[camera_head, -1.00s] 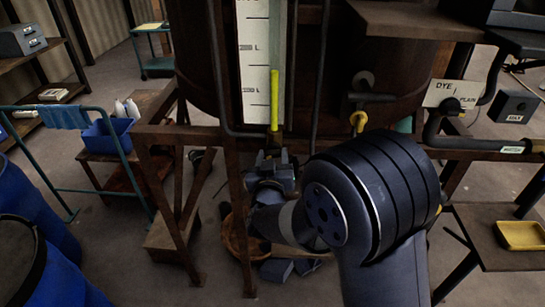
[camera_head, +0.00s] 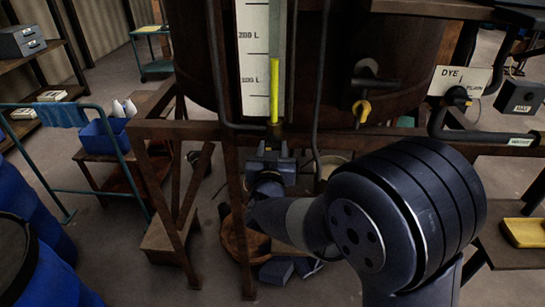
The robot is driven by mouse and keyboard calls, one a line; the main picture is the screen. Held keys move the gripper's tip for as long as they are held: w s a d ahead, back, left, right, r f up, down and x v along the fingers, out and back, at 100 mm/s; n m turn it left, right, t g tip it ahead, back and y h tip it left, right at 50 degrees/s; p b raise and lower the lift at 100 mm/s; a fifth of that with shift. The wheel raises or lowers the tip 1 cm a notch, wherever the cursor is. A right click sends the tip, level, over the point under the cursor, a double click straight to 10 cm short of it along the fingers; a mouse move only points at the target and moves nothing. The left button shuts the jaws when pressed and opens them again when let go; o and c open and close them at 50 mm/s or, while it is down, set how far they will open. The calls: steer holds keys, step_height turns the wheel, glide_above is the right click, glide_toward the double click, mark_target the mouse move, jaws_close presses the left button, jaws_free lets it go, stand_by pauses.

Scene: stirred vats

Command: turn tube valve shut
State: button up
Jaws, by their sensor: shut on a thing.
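The clear sight tube with a yellow-green column (camera_head: 274,92) stands upright against a white litre scale (camera_head: 253,62) on the vat. The column's top is a little above the "100 L" label. The tube valve (camera_head: 274,129) is a small dark, brassy fitting at the tube's foot, at the frame's top rail. My gripper (camera_head: 268,148) is just below this fitting, at the end of my arm. It is shut on the tube valve; its fingertips and the valve's handle are small and dark, so the handle's angle cannot be told.
A yellow-handled valve (camera_head: 361,108) sits on the vat (camera_head: 400,95) to the right. A rusty frame leg (camera_head: 234,200) stands left of my gripper. A dark hose (camera_head: 318,90) hangs right of the tube. A basket (camera_head: 235,243) lies on the floor below.

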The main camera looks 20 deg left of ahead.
steer(key=o, duration=1)
steer(key=shift+s, duration=0.1)
steer(key=b+v, duration=0.2)
steer(key=v, duration=0.8)
steer(key=shift+s, duration=0.3)
